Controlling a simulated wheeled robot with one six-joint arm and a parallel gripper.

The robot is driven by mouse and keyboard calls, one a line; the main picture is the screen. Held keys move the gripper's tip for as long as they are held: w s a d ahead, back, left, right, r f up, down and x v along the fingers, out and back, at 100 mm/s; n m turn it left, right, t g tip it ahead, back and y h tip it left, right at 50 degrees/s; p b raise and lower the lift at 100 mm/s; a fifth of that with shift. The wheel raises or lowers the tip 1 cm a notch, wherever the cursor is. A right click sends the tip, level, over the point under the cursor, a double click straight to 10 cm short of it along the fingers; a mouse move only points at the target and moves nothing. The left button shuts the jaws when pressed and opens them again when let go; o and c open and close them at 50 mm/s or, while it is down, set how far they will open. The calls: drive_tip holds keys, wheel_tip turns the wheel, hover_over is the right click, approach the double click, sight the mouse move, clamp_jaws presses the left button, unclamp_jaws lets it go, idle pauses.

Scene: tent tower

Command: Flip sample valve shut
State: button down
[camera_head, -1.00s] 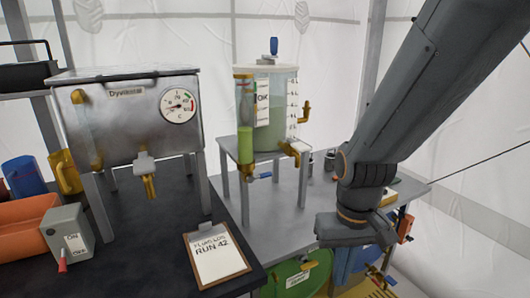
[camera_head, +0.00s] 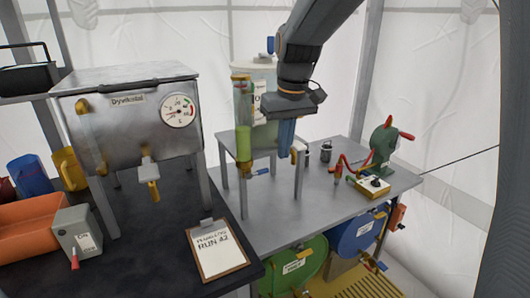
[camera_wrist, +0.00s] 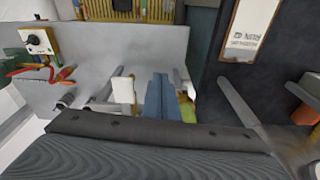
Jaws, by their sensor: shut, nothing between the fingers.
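A small blue-handled valve (camera_head: 258,172) sits on brass fittings at the foot of the green sight tube (camera_head: 244,125), its handle pointing right and roughly level. No label shows whether it is the sample valve. The tube stands beside a clear tank (camera_head: 264,135) on a metal stand. My gripper (camera_head: 286,145) points down in front of the tank's right side, above and right of the blue handle. Its blue fingers are shut together and empty; they also show in the wrist view (camera_wrist: 160,98). My gripper and arm hide much of the tank. A brass spout (camera_head: 296,155) shows just right of the fingers.
The stand's legs rise close around the valve. A steel boiler with a dial gauge (camera_head: 180,110) stands left. A clipboard (camera_head: 217,252) lies on the dark bench. On the grey table, a dark canister (camera_head: 326,151), red leads and a green hand-crank device (camera_head: 385,140) stand right.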

wheel_tip(320, 180, up, 6)
drive_tip(key=n+p, duration=0.1)
hover_over(268, 169)
drive_tip(key=s, duration=0.3)
drive_tip(key=shift+s, duration=0.2)
drive_tip(key=shift+f, duration=0.1)
drive_tip(key=f+p, duration=0.1)
drive_tip(key=f, duration=0.3)
drive_tip(key=w+f+p, duration=0.1)
drive_tip(key=f, duration=0.4)
drive_tip(key=w+a+f+p, duration=0.1)
drive_tip(key=f, duration=0.3)
drive_tip(key=shift+w+f, duration=0.25)
drive_tip(key=shift+w+d+f, duration=0.15)
drive_tip(key=shift+d+f, duration=0.15)
drive_tip(key=shift+f, duration=0.3)
drive_tip(key=shift+w+d+f, duration=0.15)
drive_tip(key=shift+d+f, duration=0.15)
drive_tip(key=shift+f, duration=0.3)
drive_tip(key=shift+r, duration=0.1)
